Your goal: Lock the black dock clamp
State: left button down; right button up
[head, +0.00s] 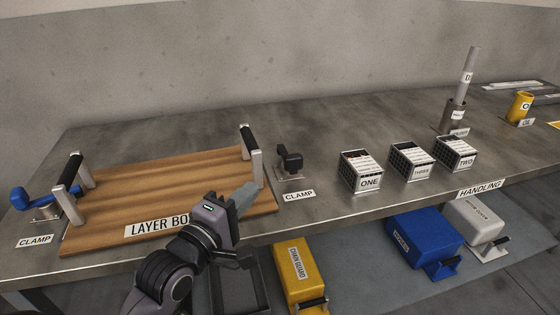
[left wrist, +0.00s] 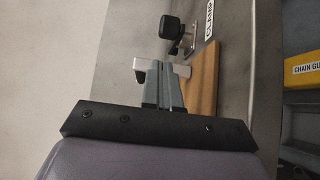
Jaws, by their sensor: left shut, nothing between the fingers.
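The black dock clamp (head: 290,162) stands on the table just right of the layer board (head: 160,180), with a CLAMP label in front of it. It also shows in the left wrist view (left wrist: 172,30), beyond my fingertips, with its black knob and metal base. My left gripper (head: 247,192) is shut and empty, near the board's right handle (head: 256,168) and short of the clamp. In the left wrist view the fingers (left wrist: 163,72) overlap that handle; I cannot tell whether they touch it. My right gripper is not in view.
A blue clamp (head: 35,198) sits at the board's left end. Crates labelled ONE (head: 361,184), THREE (head: 411,172) and TWO (head: 456,162) stand to the right. Below the table edge are a yellow box (head: 300,275), a blue box (head: 425,236) and a white box (head: 475,221).

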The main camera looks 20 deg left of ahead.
aim_at(284, 158)
pick_arm(q)
jog(key=shift+s, duration=0.1)
jog(key=shift+w+d+b, duration=0.15)
jog(key=shift+w+d, duration=0.15)
jog(key=shift+w, duration=1.35)
jog(key=shift+w+d+b, duration=0.1)
jog(key=shift+w+d, duration=0.25)
jog(key=shift+w, duration=1.25)
jog(key=shift+w+d+b, duration=0.15)
jog(key=shift+w+d, duration=0.15)
jog(key=shift+w, duration=1.35)
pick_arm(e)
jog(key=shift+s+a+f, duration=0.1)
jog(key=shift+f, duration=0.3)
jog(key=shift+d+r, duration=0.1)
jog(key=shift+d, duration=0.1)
